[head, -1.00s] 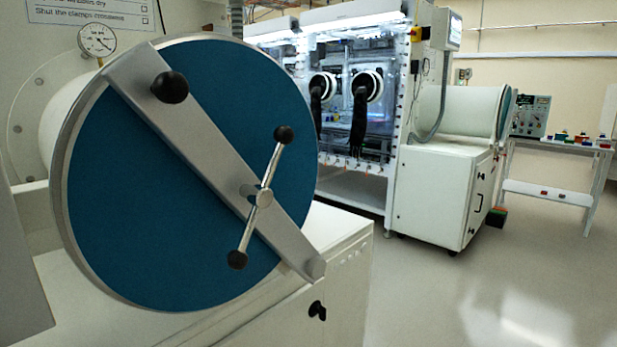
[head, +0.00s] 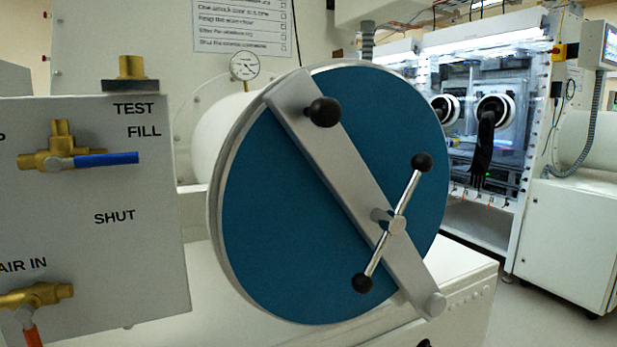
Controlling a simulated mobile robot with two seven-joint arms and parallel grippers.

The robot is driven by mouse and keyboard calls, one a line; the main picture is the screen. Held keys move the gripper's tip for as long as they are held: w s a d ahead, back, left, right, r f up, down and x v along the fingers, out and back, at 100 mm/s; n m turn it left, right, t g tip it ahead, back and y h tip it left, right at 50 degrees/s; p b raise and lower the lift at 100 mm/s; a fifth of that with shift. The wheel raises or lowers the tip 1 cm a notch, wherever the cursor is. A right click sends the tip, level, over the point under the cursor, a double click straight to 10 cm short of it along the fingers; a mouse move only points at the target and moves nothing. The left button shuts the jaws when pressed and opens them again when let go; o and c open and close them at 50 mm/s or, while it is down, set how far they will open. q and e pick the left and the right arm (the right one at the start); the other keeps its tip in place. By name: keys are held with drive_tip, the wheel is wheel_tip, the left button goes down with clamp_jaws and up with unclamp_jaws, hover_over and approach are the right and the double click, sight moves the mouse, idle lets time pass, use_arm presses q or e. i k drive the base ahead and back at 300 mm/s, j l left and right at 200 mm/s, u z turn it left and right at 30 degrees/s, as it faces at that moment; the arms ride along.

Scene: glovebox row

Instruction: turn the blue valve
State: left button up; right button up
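The blue valve is a brass ball valve with a blue lever (head: 108,159), on a grey panel (head: 140,270) at the left of the head view. Its lever lies nearly level and points right from the brass body (head: 58,150). The label FILL is just above the lever's tip, TEST is above that, and SHUT is lower on the panel. Neither of my grippers shows in the head view.
A large blue round door (head: 290,220) with a grey bar and a black-knobbed handle stands right of the panel. A second brass valve with a red lever (head: 32,334) is at the lower left. A pressure gauge (head: 244,66) and glovebox (head: 480,120) are behind.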

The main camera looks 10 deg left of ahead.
sight(53, 164)
drive_tip(key=u, duration=1.25)
